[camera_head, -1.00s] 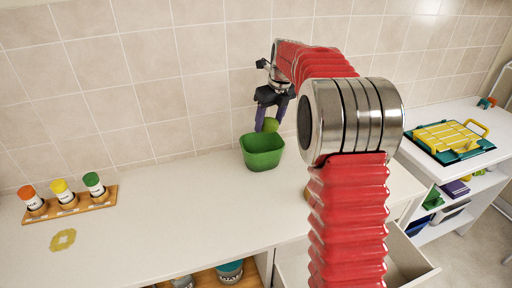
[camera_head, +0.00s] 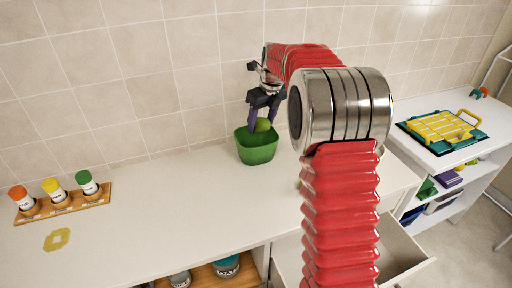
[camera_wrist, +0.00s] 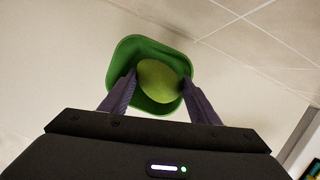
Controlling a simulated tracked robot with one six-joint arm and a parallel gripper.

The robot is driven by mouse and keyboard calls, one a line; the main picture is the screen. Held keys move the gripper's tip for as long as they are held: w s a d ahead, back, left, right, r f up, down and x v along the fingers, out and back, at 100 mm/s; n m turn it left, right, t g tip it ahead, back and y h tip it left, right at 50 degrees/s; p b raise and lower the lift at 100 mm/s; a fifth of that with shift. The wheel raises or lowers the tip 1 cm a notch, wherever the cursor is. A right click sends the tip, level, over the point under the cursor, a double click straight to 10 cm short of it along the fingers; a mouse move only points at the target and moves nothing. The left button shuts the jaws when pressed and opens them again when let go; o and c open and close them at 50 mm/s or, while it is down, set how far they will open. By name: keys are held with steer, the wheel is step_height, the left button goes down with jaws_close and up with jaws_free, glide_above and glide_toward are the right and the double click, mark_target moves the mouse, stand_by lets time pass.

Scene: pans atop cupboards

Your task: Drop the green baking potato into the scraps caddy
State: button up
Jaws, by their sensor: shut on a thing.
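The green baking potato (camera_head: 262,125) is between the fingers of my gripper (camera_head: 265,122), just at the mouth of the green caddy (camera_head: 257,151). The caddy stands upright on the white worktop against the tiled wall. In the wrist view the potato (camera_wrist: 160,80) shows between the two dark purple fingers of my gripper (camera_wrist: 160,88), with the caddy's rim (camera_wrist: 124,50) around and beyond it. My gripper is shut on the potato and points down. The potato's lower part is hidden by the caddy wall in the head view.
A wooden rack (camera_head: 66,203) with several capped jars stands at the left of the worktop (camera_head: 165,205). A yellow rack on a teal tray (camera_head: 443,127) lies on the right-hand unit. A drawer (camera_head: 405,258) stands open below.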

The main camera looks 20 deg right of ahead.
steer(key=shift+f, duration=1.25)
steer(key=shift+c, duration=0.2)
steer(key=o, duration=1.2)
steer(key=shift+c, duration=0.2)
steer(key=shift+o, duration=0.4)
steer(key=shift+d, duration=0.1)
steer(key=a+v, duration=0.1)
steer(key=v, duration=1.2)
steer(key=shift+d+r, duration=0.35)
steer(key=shift+s, duration=0.1)
